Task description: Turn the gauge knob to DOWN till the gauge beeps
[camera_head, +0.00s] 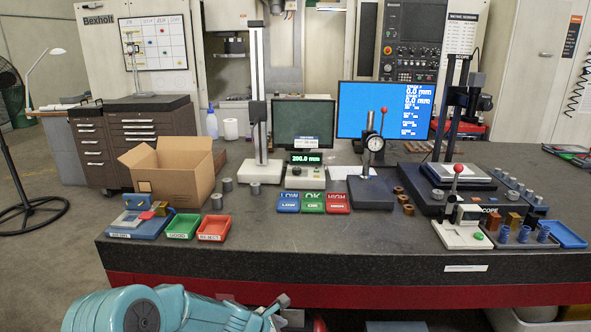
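A tall white height gauge column (257,90) stands upright on a white base (260,172) at the back middle of the dark bench. A small display (305,157) beside its base reads about 200.0 mm. The gauge knob and any DOWN mark are too small to make out. My teal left arm comes in at the bottom left, below the bench's front edge. Its grey gripper end (275,305) is far from the gauge, and its fingers are not clear. My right gripper is not in view.
An open cardboard box (169,168) stands left of the gauge, with small grey cylinders (227,185) near its base. LOW, OK and HIGH trays (312,202) lie in front. A dial gauge stand (371,190) stands to the right. The bench's front middle is clear.

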